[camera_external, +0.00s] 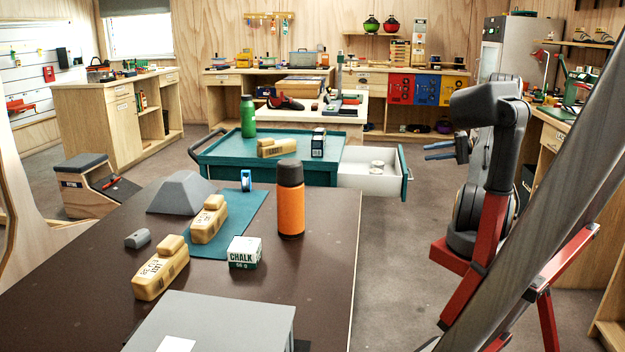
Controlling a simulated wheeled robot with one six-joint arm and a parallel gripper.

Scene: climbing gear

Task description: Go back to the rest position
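My arm stands at the right, on a red frame, with its upper links folded. My gripper (427,152) points left in mid-air, right of the open drawer and well clear of the tables. Its two blue-grey fingers show a small gap, and nothing is seen between them. The wrist is partly dark against the arm behind it.
A teal cart (225,150) has its white drawer (360,179) pulled out, near my gripper. The brown table (325,215) bears an orange bottle (290,200), a chalk box (244,253) and yellow blocks (160,275). A slanted grey beam (545,205) crosses the right foreground. Floor between is clear.

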